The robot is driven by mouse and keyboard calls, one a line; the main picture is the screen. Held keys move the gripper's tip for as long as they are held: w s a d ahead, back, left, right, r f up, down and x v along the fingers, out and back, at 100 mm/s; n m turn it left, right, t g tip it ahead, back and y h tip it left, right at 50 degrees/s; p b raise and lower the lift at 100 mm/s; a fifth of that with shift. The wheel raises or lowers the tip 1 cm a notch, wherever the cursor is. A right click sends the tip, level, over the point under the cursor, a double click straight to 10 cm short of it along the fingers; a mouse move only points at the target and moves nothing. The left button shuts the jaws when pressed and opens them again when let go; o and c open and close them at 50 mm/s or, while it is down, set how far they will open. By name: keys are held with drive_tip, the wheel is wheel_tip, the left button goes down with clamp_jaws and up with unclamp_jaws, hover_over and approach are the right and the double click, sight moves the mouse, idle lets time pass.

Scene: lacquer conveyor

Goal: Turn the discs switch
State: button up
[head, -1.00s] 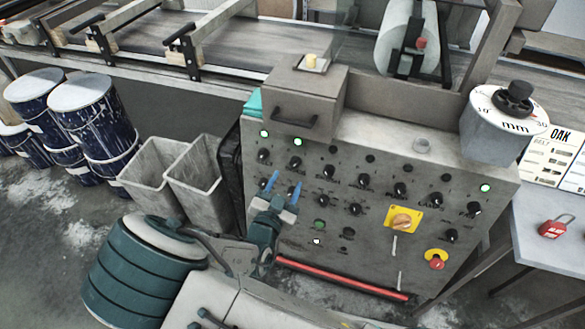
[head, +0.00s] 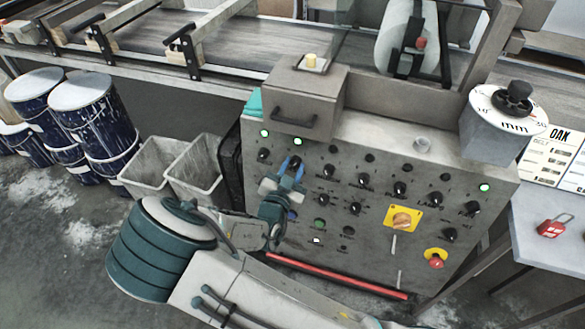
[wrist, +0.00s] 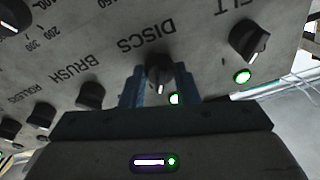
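The discs switch is a black knob (wrist: 160,72) under the upside-down word DISCS in the wrist view. It also shows in the head view (head: 296,161) in the upper left of the grey control panel (head: 385,160), below a lit green lamp (head: 298,141). My gripper (head: 291,172) is at the panel, and its blue fingers stand on either side of the knob. In the wrist view my gripper (wrist: 161,85) shows a small gap between each finger and the knob. The fingers are open, and the lower part of the knob is partly hidden in the head view.
The belt knob (wrist: 250,40) and the brush knob (wrist: 90,95) sit on either side of the discs switch. A grey box (head: 305,95) with a handle stands above the panel. A red bar (head: 335,277) runs along the panel's lower edge. Grey bins (head: 195,170) stand to the left.

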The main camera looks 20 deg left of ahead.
drive_tip(key=shift+n, duration=0.5)
drive_tip(key=n, duration=0.3)
drive_tip(key=n+y+p, duration=0.1)
drive_tip(key=n, duration=0.2)
drive_tip(key=shift+d+r+n+y, duration=0.1)
drive_tip(key=shift+r+n+y, duration=0.05)
drive_tip(key=shift+n+y, duration=0.15)
drive_tip(key=n+g+y+p, duration=0.1)
drive_tip(key=n+p, duration=0.1)
drive_tip(key=n, duration=0.3)
drive_tip(key=shift+n, duration=0.4)
drive_tip(key=o, duration=1)
drive_tip(key=shift+c, duration=0.2)
drive_tip(key=s+d+r, duration=0.1)
drive_tip(key=s, duration=1.2)
drive_tip(key=shift+s+r+b, duration=0.15)
drive_tip(key=shift+s+b, duration=0.2)
drive_tip(key=shift+b, duration=0.1)
